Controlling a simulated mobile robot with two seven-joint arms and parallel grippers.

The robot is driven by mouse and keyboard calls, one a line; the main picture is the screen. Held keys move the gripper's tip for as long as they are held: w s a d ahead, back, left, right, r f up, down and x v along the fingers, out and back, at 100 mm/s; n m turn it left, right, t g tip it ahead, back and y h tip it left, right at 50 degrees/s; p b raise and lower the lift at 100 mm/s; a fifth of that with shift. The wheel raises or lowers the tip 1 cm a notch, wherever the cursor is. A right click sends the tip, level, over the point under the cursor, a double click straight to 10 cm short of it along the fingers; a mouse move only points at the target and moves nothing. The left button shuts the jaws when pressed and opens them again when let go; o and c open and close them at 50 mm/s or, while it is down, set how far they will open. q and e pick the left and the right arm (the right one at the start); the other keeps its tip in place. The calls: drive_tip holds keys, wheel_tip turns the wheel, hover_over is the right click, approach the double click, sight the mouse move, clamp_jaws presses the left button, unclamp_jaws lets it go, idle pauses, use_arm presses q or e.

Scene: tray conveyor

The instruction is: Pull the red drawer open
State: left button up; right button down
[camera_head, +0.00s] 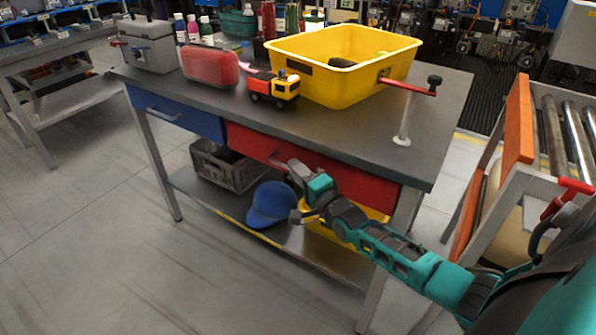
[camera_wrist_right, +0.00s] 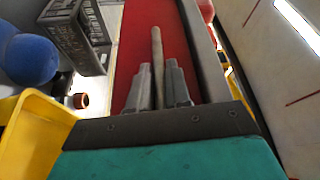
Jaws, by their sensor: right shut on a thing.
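The red drawer (camera_head: 240,139) sits under the right part of the dark workbench top, and its front looks flush with the bench. In the right wrist view its red front (camera_wrist_right: 134,45) fills the middle, with a thin bar handle (camera_wrist_right: 157,45) running up it. My right gripper (camera_head: 286,165) reaches in from the right at the drawer front. In the right wrist view its two grey fingers (camera_wrist_right: 158,84) stand on either side of the handle and are shut on it. My arm and gripper hide part of the drawer front. My left gripper is not in view.
A blue drawer (camera_head: 178,112) is left of the red one. On the bench top stand a yellow bin (camera_head: 318,79), toy truck (camera_head: 273,87), red case (camera_head: 210,67) and grey toolbox (camera_head: 149,47). A blue cap (camera_head: 270,202) and grey crate (camera_head: 224,167) lie below. Left floor is clear.

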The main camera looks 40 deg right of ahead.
drive_tip(key=shift+a, duration=0.1)
use_arm(q)
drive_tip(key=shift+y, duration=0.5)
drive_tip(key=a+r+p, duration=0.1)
drive_tip(key=p, duration=0.2)
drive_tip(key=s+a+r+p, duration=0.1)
drive_tip(key=p, duration=0.2)
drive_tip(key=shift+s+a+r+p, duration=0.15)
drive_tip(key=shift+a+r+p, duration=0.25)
use_arm(e)
drive_tip(key=s+a, duration=0.4)
drive_tip(key=a, duration=0.6)
drive_tip(key=s+a, duration=0.4)
drive_tip(key=a, duration=0.6)
drive_tip(key=shift+s+a, duration=0.15)
drive_tip(key=shift+s, duration=0.15)
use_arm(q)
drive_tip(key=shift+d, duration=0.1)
use_arm(e)
drive_tip(key=c, duration=1.2)
unclamp_jaws()
drive_tip(key=shift+o, duration=0.2)
